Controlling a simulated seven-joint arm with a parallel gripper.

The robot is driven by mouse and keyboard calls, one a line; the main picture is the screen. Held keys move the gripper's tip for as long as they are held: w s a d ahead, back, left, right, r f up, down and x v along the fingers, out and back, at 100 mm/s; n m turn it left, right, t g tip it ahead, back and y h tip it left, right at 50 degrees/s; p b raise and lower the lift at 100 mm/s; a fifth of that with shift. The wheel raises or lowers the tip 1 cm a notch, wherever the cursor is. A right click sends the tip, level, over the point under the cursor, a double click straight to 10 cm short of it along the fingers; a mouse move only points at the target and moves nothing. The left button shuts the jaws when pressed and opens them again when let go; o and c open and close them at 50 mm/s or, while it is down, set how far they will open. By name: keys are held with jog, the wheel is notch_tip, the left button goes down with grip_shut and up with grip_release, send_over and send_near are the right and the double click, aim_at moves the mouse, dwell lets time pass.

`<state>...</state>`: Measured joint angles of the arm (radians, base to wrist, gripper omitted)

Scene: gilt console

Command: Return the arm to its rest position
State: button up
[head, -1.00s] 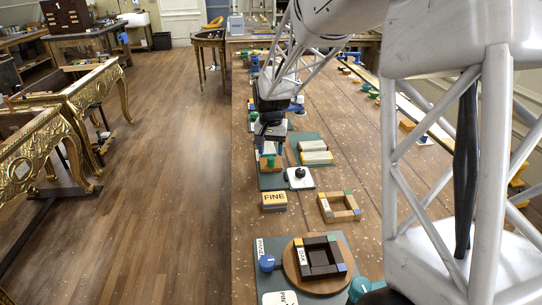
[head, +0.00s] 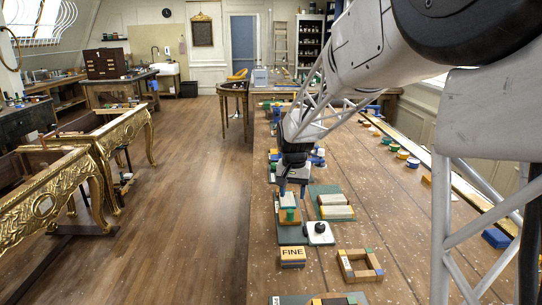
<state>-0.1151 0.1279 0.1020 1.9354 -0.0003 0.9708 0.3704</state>
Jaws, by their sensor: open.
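My gripper (head: 292,190) is at the end of my arm, pointing down over the left part of the long wooden bench (head: 400,225). Its jaws are open, with nothing seen held between them. Just below the fingertips is a wooden block with a green knob (head: 289,215) and a pale top, on a dark green mat. I cannot tell whether the fingers touch it. My arm reaches in from the upper right and hides part of the bench.
Close by are pale blocks on a green mat (head: 334,206), a white plate with a black knob (head: 319,231), a block marked FINE (head: 292,256) and a wooden frame (head: 360,265). Gilt console frames (head: 65,185) stand left across open floor. The bench's right middle is mostly clear.

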jog(key=s+d+r+n+t, duration=0.1)
jog(key=s+d, duration=0.2)
jog(key=s, duration=1)
jog(key=s+d+r+n, duration=0.1)
jog(key=s+d+r, duration=0.1)
jog(key=s, duration=1.2)
jog(key=s+d+r+t, duration=0.1)
jog(key=s+d, duration=0.2)
jog(key=s, duration=1.1)
jog(key=shift+s+d+r+n+t, duration=0.15)
jog(key=shift+d+r+n+t, duration=0.15)
jog(key=shift+r+n, duration=0.1)
jog(key=shift+o, duration=0.2)
